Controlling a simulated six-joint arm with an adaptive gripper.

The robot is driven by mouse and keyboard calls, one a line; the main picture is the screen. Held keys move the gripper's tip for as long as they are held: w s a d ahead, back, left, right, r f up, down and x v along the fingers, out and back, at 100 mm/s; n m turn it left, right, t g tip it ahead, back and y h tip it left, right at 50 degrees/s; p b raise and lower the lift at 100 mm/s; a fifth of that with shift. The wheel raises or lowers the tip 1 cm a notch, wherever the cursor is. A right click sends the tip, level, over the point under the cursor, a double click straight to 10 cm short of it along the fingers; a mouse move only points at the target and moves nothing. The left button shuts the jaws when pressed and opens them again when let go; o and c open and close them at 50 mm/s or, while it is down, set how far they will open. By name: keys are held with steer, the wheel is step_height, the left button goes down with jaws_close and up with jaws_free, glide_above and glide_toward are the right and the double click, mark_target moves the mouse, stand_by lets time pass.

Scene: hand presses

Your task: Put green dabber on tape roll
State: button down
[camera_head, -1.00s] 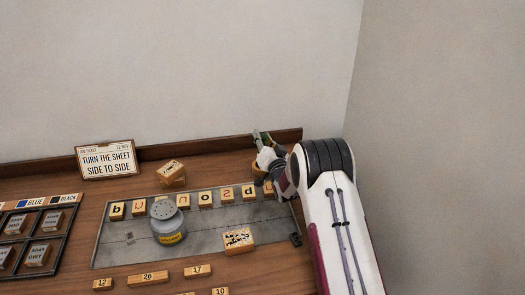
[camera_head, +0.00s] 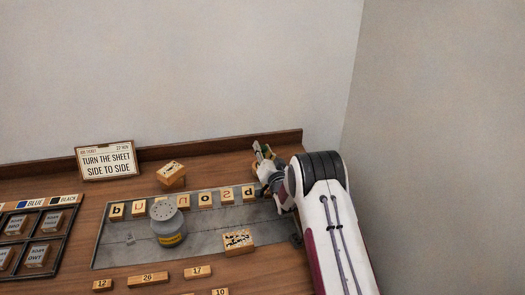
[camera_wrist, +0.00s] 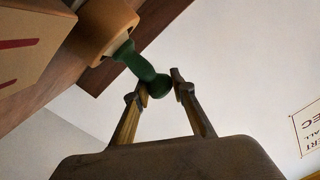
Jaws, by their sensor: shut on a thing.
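The green dabber (camera_wrist: 140,66) is in the wrist view, with a green handle and a wide tan head at upper left. My gripper (camera_wrist: 165,84) is shut on the rounded end of its handle, one finger on each side. In the head view my gripper (camera_head: 262,152) is at the far right end of the bench, near the back ledge. The dabber is small and mostly hidden there by my gripper. I cannot make out the tape roll in either view.
A grey metal plate (camera_head: 205,225) carries a row of letter blocks, a grey shaker tin (camera_head: 167,222) and a stamp block (camera_head: 238,241). Another block (camera_head: 171,174) stands behind the plate. A back ledge (camera_head: 225,146) and a job sign (camera_head: 106,160) line the rear.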

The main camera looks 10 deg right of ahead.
steer(key=shift+f, duration=0.25)
steer(key=c, duration=1.7)
jaws_free()
steer(key=shift+r, duration=0.15)
steer(key=shift+s+d, duration=0.15)
steer(key=shift+s, duration=1.85)
steer(key=shift+s+d, duration=0.15)
steer(key=shift+s, duration=1.85)
steer(key=shift+s+d, duration=0.15)
steer(key=shift+s, duration=1.85)
steer(key=shift+r, duration=0.1)
